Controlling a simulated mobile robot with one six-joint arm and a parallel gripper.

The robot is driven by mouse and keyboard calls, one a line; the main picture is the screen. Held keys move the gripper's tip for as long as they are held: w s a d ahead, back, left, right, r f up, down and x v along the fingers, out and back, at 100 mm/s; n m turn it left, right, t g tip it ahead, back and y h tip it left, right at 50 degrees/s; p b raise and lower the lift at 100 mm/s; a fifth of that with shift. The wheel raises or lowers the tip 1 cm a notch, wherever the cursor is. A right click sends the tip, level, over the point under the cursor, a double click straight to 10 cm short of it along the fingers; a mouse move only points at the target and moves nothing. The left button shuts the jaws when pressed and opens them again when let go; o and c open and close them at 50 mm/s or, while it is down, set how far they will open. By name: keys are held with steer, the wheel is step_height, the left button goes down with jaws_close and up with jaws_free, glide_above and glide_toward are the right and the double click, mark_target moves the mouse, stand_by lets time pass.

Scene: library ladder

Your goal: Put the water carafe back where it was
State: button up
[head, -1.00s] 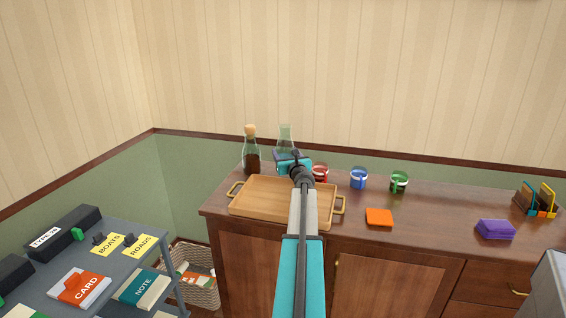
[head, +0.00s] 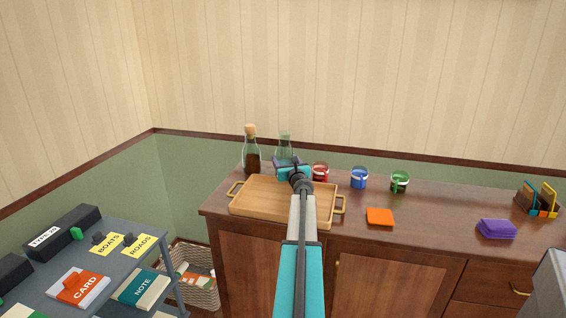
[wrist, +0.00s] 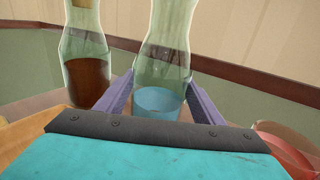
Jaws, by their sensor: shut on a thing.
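The water carafe (head: 286,143) is clear glass and stands upright at the back of the cabinet top, behind the wooden tray. In the wrist view the carafe (wrist: 162,65) holds pale blue water and sits between my two fingers. My gripper (head: 289,160) is shut on it, with a finger on each side (wrist: 158,98). The carafe's base is hidden by my gripper, so I cannot tell whether it touches the surface. A corked bottle of dark liquid (head: 252,152) stands just to its left, and also shows in the wrist view (wrist: 86,72).
The wooden tray (head: 262,211) lies empty in front. Red (head: 320,171), blue (head: 359,178) and green (head: 399,181) banded glasses stand to the right. An orange pad (head: 380,216) and a purple block (head: 497,229) lie farther right. The wall is close behind.

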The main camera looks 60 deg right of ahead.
steer(key=shift+f+b, duration=0.3)
steer(key=shift+b, duration=0.1)
steer(key=o, duration=1.8)
steer(key=shift+f, duration=0.1)
steer(key=shift+c, duration=0.2)
steer(key=shift+r, duration=0.2)
steer(key=shift+r+p, duration=0.35)
steer(key=shift+p, duration=0.15)
steer(key=shift+s+a+f, duration=0.15)
steer(key=shift+s+a, duration=0.15)
steer(key=shift+a, duration=0.05)
steer(key=shift+b+v, duration=0.45)
steer(key=shift+v, duration=5.15)
